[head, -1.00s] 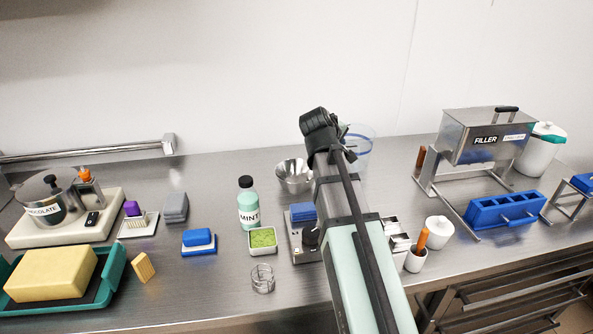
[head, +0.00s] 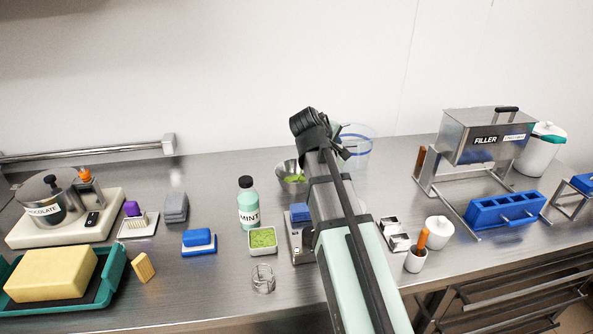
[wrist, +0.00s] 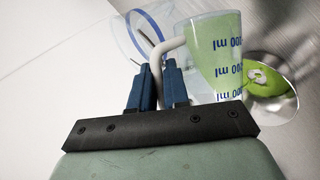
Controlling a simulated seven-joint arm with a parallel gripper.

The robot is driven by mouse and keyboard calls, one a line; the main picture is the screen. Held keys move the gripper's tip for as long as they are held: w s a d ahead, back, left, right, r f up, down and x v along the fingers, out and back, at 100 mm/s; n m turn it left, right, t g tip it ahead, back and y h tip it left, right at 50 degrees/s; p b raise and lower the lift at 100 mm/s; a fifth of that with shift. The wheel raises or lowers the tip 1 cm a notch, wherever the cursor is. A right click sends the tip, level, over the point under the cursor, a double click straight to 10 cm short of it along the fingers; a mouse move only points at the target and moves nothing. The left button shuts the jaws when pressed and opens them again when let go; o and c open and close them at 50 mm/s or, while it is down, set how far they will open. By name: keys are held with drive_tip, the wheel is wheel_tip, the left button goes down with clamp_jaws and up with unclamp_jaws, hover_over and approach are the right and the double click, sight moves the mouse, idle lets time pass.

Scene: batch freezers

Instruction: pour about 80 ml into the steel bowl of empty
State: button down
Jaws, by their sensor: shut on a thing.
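The steel bowl (head: 284,171) stands on the counter behind my arm, partly covered by it, with green inside. In the wrist view the bowl (wrist: 290,105) is at right, with a bright green pool and a pale patch in it. My gripper (wrist: 158,80), with blue fingers, is shut on the pale handle of a clear measuring jug (wrist: 213,50) marked in ml. The jug has green liquid in it and overlaps the bowl's left side in this view. In the head view my arm hides the jug and fingertips.
A clear tub with a blue rim (head: 357,150) stands just right of my wrist; its rim (wrist: 128,45) shows behind the jug. A mint bottle (head: 247,205) and green-filled dish (head: 263,241) stand left of my arm. White pots (head: 439,229) stand to the right.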

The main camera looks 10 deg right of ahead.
drive_tip(key=shift+w+a+r+n+g+h, duration=0.2)
drive_tip(key=shift+w+a+h, duration=0.1)
drive_tip(key=shift+a, duration=0.25)
drive_tip(key=shift+w+a+r+n+g+h, duration=0.1)
drive_tip(key=shift+w+a+r+n+h, duration=0.15)
drive_tip(key=shift+a, duration=0.3)
idle(0.9)
drive_tip(key=d, duration=0.1)
drive_tip(key=s+d+f+m+y, duration=0.1)
drive_tip(key=shift+s+d+t, duration=0.3)
drive_tip(key=shift+d+t, duration=0.05)
drive_tip(key=shift+t, duration=0.05)
drive_tip(key=shift+s+d+r+m+y, duration=0.1)
drive_tip(key=shift+s+d+m+y, duration=0.15)
drive_tip(key=shift+y, duration=0.2)
drive_tip(key=shift+s+d+f+m+t+y, duration=0.1)
drive_tip(key=shift+d+f+m+t+y, duration=0.35)
drive_tip(key=shift+f, duration=0.3)
drive_tip(key=shift+s+d+f+m+t+y, duration=0.1)
drive_tip(key=shift+s+d+m+t+y, duration=0.25)
drive_tip(key=shift+y, duration=0.3)
drive_tip(key=shift+w, duration=0.2)
drive_tip(key=shift+s+d+f, duration=0.1)
drive_tip(key=shift+d, duration=0.05)
